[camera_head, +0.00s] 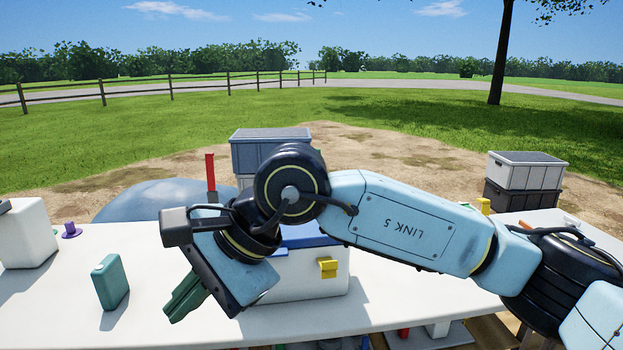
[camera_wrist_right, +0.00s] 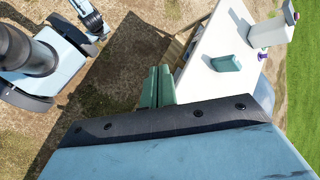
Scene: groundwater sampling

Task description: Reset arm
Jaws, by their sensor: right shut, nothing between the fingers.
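My right arm reaches in from the right in the head view. My right gripper (camera_head: 184,298) has dark green fingers held close together above the front of the white table (camera_head: 400,291). Its fingers also show side by side in the right wrist view (camera_wrist_right: 158,86), with nothing between them. The gripper is tilted, pointing down and to the left. My left gripper is not in the head view.
A green canister (camera_head: 111,282) stands on the table left of my gripper. A white container (camera_head: 26,234) stands at the far left. A white cooler with a blue lid and yellow latch (camera_head: 327,268) stands behind my forearm. Stacked crates (camera_head: 524,172) stand beyond the table.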

